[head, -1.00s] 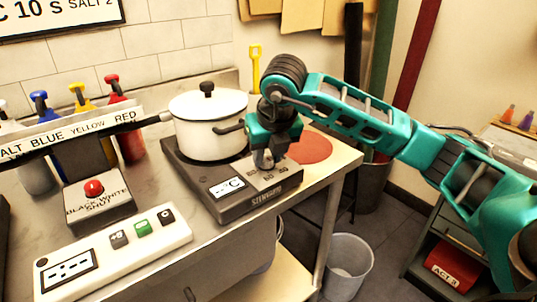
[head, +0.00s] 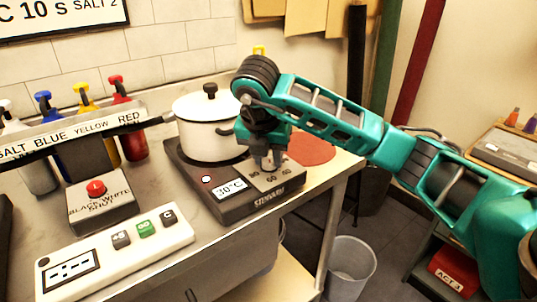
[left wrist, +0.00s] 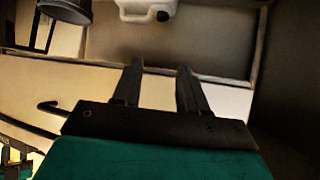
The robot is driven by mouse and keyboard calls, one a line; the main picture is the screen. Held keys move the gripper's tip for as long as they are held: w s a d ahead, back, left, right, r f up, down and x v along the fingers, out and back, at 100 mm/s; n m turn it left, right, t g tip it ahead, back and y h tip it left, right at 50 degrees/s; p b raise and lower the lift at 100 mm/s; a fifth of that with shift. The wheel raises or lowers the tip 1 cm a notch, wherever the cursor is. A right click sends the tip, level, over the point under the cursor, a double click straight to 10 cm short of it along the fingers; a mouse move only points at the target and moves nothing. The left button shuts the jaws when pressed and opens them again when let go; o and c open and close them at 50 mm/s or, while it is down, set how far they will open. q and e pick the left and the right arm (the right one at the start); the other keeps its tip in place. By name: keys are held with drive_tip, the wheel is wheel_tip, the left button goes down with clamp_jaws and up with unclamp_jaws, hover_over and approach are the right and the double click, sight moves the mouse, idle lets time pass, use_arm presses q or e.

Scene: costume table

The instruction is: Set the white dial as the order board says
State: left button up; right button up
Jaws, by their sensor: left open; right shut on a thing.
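The hot plate (head: 230,208) stands on the metal table, with a white pot on it. My right gripper (head: 268,163) points down at the control panel on the hot plate's right side and is shut on the dial, which the fingers mostly hide. Number marks show around it. The order board (head: 60,18) is cut off at top left; "C 10 S" and "SALT 2" show. My left gripper (left wrist: 158,88) is open and empty in the left wrist view.
The white lidded pot (head: 208,125) stands close to my right gripper. A red disc (head: 312,148) lies behind it. Several pump bottles (head: 130,140), a red-button box (head: 97,208) and a white button panel (head: 115,250) stand to the left.

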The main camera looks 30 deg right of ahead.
idle(0.3)
drive_tip(key=o, duration=1)
drive_tip(key=shift+o, duration=0.2)
drive_tip(key=shift+r, duration=0.35)
use_arm(q)
drive_tip(key=shift+y, duration=0.3)
drive_tip(key=r+p, duration=0.2)
drive_tip(key=p, duration=0.1)
drive_tip(key=r+p, duration=0.2)
drive_tip(key=shift+s+a, duration=0.4)
use_arm(e)
drive_tip(key=v, duration=1.2)
drive_tip(key=shift+a, duration=0.15)
use_arm(q)
drive_tip(key=shift+w+r, duration=0.1)
drive_tip(key=shift+w, duration=0.15)
use_arm(e)
drive_tip(key=shift+s, duration=0.1)
